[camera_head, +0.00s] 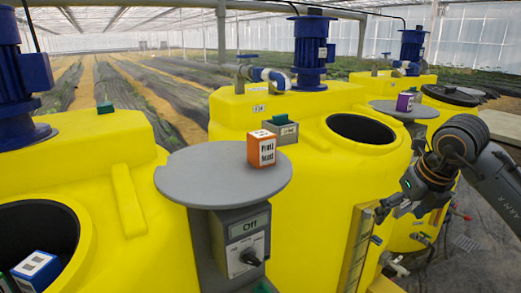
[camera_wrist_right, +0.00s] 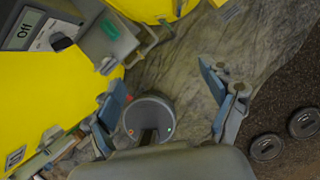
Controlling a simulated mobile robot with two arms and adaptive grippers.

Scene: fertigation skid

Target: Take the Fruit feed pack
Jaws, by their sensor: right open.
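The Fruit feed pack (camera_head: 261,149) is an orange box with a white label and a white top. It stands upright on a round grey plate (camera_head: 190,180) above a control box marked "Off". My right gripper (camera_head: 384,212) is to the right of the pack and lower, beside the middle yellow tank, well apart from the pack. In the right wrist view its two fingers (camera_wrist_right: 160,80) are spread with nothing between them. The pack does not show in that view. My left gripper is not in view.
Yellow tanks (camera_head: 300,185) with blue motors and dark round openings fill the scene. A blue box (camera_head: 38,270) shows at the left tank's opening. A purple pack (camera_head: 405,102) stands on another grey plate (camera_head: 425,111) at the right. The round plate around the orange pack is clear.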

